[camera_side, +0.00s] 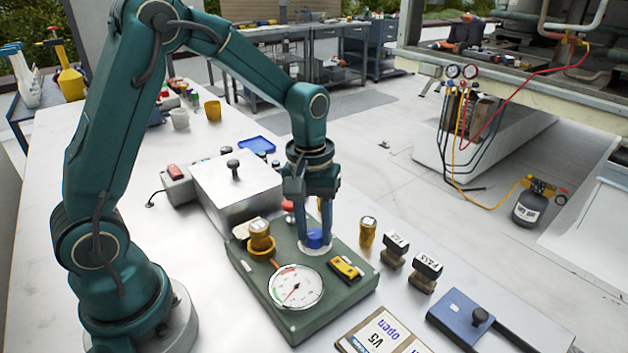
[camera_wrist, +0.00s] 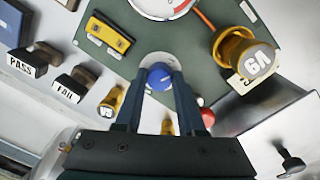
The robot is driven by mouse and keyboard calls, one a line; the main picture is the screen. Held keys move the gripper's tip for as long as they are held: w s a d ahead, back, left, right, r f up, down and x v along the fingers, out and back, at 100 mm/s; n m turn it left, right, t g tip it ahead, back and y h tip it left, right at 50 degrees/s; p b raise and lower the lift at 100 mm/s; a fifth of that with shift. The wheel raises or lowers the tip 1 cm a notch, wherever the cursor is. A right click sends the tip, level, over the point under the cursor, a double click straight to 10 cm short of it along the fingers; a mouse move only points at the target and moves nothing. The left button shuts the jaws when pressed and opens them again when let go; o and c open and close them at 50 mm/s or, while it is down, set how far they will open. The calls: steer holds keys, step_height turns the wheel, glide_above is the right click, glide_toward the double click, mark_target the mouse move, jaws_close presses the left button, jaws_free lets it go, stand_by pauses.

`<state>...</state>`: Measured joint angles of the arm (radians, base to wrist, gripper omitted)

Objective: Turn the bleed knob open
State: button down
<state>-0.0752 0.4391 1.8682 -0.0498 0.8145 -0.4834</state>
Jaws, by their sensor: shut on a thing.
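The blue bleed knob (camera_side: 315,238) sits on a pale round plate on the green panel (camera_side: 318,318). My gripper (camera_side: 314,236) points down over it and is shut on the knob, one finger on each side. In the wrist view the knob (camera_wrist: 160,77) lies between my fingertips (camera_wrist: 160,80), with a light mark on its top. A round white gauge (camera_side: 296,287) with a red needle is on the panel, in front of the knob. The knob's lower sides are partly hidden by the fingers.
A brass valve (camera_side: 260,236) stands left of the knob and a yellow block (camera_side: 346,268) right of it. A metal box (camera_side: 238,183) is behind. A brass cylinder (camera_side: 368,232), PASS and FAIL stamps (camera_wrist: 33,60) and a blue pad (camera_side: 462,318) stand around the panel.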

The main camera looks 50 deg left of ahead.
mark_target(314, 232)
steer(key=m, duration=1.2)
steer(key=shift+w+a, duration=0.1)
steer(key=shift+m, duration=0.3)
stand_by(0.3)
steer(key=c, duration=0.5)
jaws_free()
steer(key=shift+a+r, duration=0.1)
steer(key=shift+r, duration=2.5)
